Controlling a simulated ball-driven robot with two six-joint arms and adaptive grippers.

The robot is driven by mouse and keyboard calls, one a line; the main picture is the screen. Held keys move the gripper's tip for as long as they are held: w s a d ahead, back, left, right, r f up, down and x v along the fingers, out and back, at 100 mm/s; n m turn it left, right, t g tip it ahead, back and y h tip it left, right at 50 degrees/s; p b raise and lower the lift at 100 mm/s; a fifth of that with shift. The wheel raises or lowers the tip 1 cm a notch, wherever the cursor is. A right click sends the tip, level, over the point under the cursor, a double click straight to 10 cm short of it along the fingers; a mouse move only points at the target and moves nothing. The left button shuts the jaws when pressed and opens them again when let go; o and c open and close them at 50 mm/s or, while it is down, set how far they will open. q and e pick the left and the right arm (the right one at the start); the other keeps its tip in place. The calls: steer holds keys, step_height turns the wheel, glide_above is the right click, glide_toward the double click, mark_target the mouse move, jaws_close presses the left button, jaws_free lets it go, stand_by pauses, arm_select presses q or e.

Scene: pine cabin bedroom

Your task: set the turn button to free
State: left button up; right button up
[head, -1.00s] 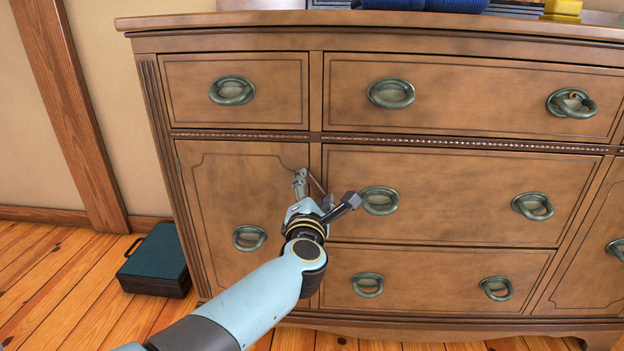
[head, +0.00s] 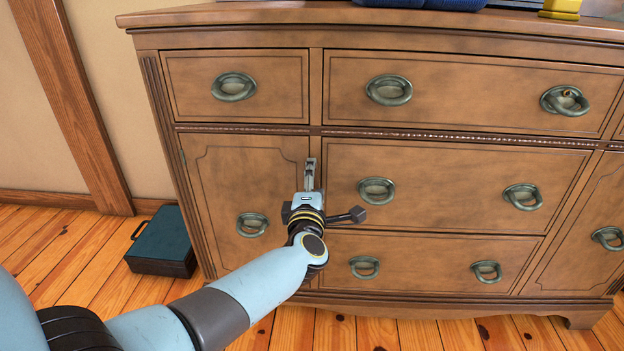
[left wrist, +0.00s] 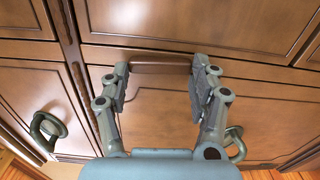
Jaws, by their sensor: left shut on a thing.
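The turn button is a small brown wooden bar (left wrist: 160,64) in the left wrist view. It lies crosswise in that picture, between the fingertips of my left gripper (left wrist: 160,72). The fingers are shut on it, one at each end. In the head view my left gripper (head: 310,175) is at the dresser front, by the upright between the left door (head: 225,180) and the middle drawers. The gripper hides most or all of the button there, so how it sits against the door edge cannot be told. My right gripper is not in view.
The wooden dresser (head: 440,160) has several ring handles; the door's handle (head: 252,224) and a drawer handle (head: 376,190) flank my gripper. A dark green case (head: 162,243) stands on the floor at left. Blue and yellow things lie on top.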

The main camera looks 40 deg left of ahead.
arm_select(q)
steer(key=shift+d, duration=0.1)
steer(key=o, duration=1.2)
steer(key=v, duration=1.2)
